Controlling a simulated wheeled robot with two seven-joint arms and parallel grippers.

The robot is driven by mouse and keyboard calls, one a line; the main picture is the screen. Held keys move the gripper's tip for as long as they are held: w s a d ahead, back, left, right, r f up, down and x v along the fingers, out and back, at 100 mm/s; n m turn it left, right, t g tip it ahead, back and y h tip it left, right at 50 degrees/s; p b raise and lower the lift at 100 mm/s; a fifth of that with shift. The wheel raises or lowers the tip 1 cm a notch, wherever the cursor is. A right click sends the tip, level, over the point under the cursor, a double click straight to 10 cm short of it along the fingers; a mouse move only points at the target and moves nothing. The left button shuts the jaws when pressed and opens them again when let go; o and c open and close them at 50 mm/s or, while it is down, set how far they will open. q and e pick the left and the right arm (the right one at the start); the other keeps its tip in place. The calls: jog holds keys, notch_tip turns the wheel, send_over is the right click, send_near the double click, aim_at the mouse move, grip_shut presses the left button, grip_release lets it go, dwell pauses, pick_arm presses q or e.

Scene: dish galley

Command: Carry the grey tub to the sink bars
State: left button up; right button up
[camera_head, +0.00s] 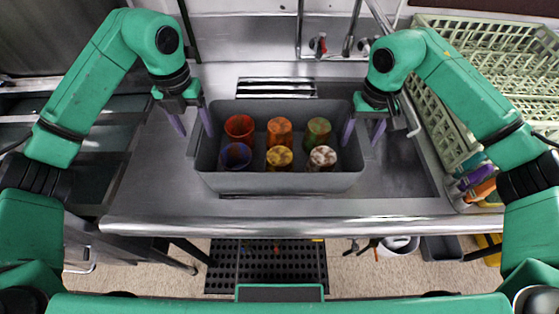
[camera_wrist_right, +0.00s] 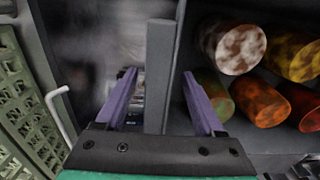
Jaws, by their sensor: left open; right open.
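The grey tub (camera_head: 335,182) stands upright on the steel counter in the head view, with several coloured cups inside. My left gripper (camera_head: 192,121) is open at the tub's left end, its fingers pointing down, one outside the wall and one at its inner side. My right gripper (camera_head: 363,132) is open at the right end, one finger on each side of the wall. In the right wrist view the tub's wall (camera_wrist_right: 160,75) runs between the open fingers with visible gaps. Metal bars (camera_head: 277,88) over a dark opening, apparently the sink bars, show just behind the tub.
Red-handled taps (camera_head: 318,44) stand at the back wall. Pale green racks (camera_head: 490,50) fill the right side, with coloured items (camera_head: 477,183) below them. The steel counter's front edge (camera_head: 280,230) lies close before the tub. A dark mat (camera_head: 265,265) is on the floor.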

jog(key=shift+r, duration=0.15)
pick_arm(q)
notch_tip(320, 180, up, 11)
jog(key=shift+r, duration=0.2)
pick_arm(e)
notch_tip(320, 180, up, 12)
dwell(0.5)
